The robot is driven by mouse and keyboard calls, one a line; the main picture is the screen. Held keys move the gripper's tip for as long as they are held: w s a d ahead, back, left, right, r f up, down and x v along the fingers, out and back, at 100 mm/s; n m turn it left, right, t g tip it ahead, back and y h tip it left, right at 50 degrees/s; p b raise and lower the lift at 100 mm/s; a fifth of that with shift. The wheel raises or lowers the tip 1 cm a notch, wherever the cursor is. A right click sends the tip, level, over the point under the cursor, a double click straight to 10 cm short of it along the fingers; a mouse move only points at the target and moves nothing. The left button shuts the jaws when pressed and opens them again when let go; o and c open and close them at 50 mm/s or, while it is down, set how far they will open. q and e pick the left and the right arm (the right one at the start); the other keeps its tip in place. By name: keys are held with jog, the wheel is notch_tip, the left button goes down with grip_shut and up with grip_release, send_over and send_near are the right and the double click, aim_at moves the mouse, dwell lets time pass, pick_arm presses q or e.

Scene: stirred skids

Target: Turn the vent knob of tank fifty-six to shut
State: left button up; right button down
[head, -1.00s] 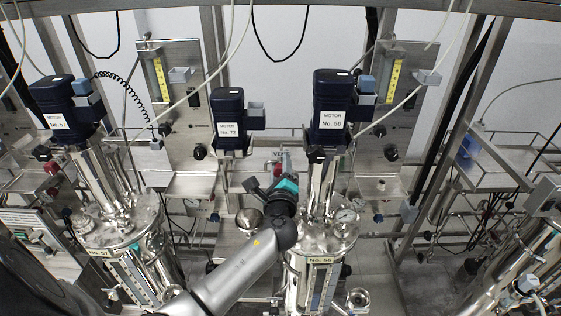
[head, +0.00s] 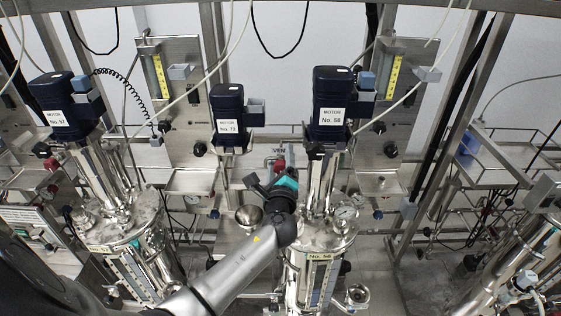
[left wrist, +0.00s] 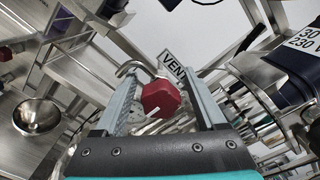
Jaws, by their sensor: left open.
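The tank labelled No. 56 (head: 318,257) stands right of centre in the head view, with a shiny steel lid and a motor above. Behind it, a red knob (head: 279,163) sits below a VENT label (head: 279,151). In the left wrist view the red faceted knob (left wrist: 161,97) has a small white mark and shows between the two fingers, with the VENT label (left wrist: 173,66) just beyond. My left gripper (head: 262,184) is open around the line of the knob; its fingers (left wrist: 160,80) appear apart from it. I cannot tell the exact depth. My right gripper is not in view.
A steel bowl (head: 249,216) is left of my left wrist. Pipes, hoses and steel frames crowd the back. Another red knob (left wrist: 8,52) shows in the left wrist view.

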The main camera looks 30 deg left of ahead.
pick_arm(q)
jog(key=b+v, duration=0.2)
jog(key=v, duration=1.3)
jog(key=shift+d, duration=0.15)
